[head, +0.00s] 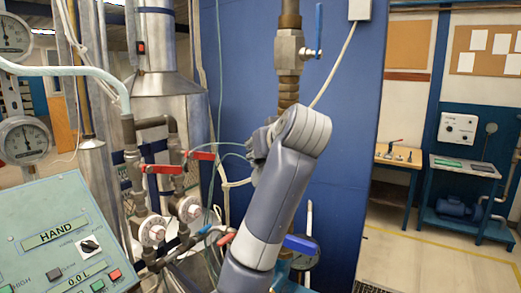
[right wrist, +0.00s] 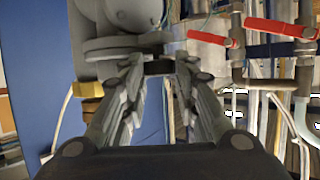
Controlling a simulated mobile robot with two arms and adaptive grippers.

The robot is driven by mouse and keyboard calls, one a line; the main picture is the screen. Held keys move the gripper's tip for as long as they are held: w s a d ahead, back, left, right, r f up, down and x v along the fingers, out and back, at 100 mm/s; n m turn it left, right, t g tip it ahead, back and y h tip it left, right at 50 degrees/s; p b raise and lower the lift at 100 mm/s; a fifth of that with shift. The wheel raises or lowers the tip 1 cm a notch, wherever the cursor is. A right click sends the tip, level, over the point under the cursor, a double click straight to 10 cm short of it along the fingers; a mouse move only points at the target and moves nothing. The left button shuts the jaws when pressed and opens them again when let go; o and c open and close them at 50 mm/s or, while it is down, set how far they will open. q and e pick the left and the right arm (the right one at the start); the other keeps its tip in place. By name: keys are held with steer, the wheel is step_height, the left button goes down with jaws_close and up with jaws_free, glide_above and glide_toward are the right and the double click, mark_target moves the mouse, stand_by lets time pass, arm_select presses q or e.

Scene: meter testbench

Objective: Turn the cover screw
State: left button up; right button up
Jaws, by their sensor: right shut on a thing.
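The cover screw (right wrist: 159,66) looks like a short dark piece under the flange of a grey rounded housing (right wrist: 125,44) in the right wrist view. My right gripper (right wrist: 158,82) has its fingertips closed in on both sides of this piece. In the head view my right arm reaches up from the bottom centre. Its gripper (head: 259,146) is mostly hidden behind the wrist, in front of the pipework, and the screw is hidden there. My left gripper is in neither view.
Pipes with red lever handles (head: 165,168) stand left of the gripper. A vertical pipe with a blue-handled valve (head: 290,50) rises above my wrist. A control panel (head: 62,235) fills the lower left. A blue wall panel (head: 345,130) lies behind; floor is open at right.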

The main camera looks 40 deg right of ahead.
steer(key=o, duration=1.1)
steer(key=shift+c, duration=0.2)
steer(key=shift+s, duration=0.1)
steer(key=v, duration=1.1)
steer(key=shift+s, duration=0.4)
steer(key=shift+a+r, duration=0.15)
